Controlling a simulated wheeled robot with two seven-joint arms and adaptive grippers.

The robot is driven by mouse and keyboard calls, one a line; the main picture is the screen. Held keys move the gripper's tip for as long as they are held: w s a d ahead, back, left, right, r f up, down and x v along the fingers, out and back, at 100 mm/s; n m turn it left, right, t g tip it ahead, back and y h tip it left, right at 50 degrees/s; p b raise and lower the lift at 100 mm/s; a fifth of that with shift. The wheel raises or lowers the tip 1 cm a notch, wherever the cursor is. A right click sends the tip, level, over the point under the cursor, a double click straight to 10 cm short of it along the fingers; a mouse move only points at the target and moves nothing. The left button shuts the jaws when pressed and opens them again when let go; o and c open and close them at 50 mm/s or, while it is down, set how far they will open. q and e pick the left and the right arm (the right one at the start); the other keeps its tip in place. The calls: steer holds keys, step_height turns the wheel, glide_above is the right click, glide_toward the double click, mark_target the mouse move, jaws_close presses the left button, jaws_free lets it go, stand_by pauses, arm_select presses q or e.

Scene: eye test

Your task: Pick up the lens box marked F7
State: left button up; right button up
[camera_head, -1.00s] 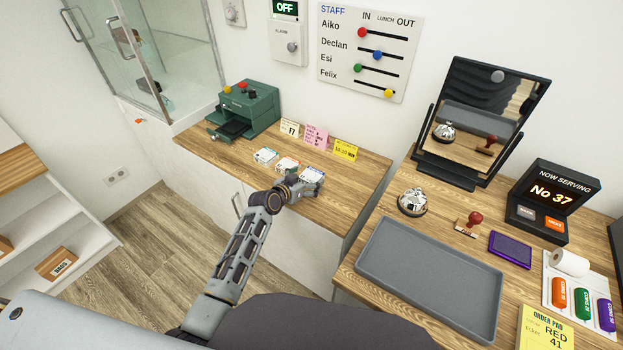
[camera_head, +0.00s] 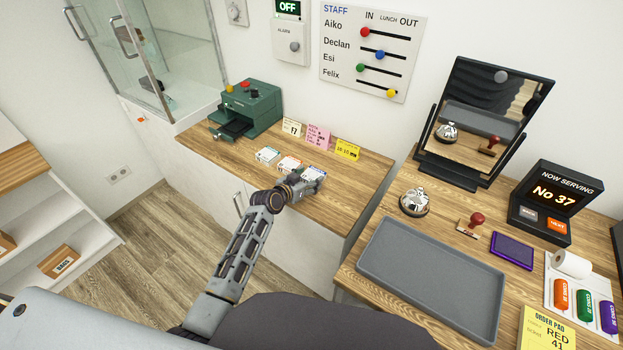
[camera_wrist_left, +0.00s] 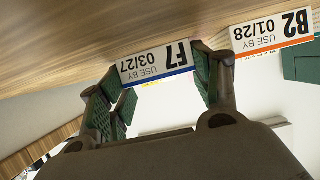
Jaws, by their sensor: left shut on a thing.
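The lens box marked F7 (camera_wrist_left: 158,68) is white with a blue stripe and reads "USE BY 03/27" in the left wrist view. In the head view it is the rightmost box (camera_head: 315,172) of a row on the wooden counter. My left gripper (camera_head: 306,183) is at this box; in the left wrist view its green-padded fingers (camera_wrist_left: 162,88) stand on either side and are shut on it. I cannot tell whether it is clear of the counter. The box marked B2 (camera_wrist_left: 275,32), with an orange stripe, sits beside it. My right gripper is not in view.
A third small box (camera_head: 267,155) stands at the left of the row. Upright behind are an F7 card (camera_head: 291,127), a pink note (camera_head: 318,137) and a yellow note (camera_head: 347,149). A green machine (camera_head: 250,108) is further left. A grey tray (camera_head: 430,285) lies right.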

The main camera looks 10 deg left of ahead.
mark_target(308, 180)
arm_select(q)
steer(key=shift+r, duration=0.1)
step_height(308, 180, up, 8)
steer(key=shift+r+p, duration=0.2)
steer(key=shift+p, duration=0.2)
steer(key=shift+r, duration=0.75)
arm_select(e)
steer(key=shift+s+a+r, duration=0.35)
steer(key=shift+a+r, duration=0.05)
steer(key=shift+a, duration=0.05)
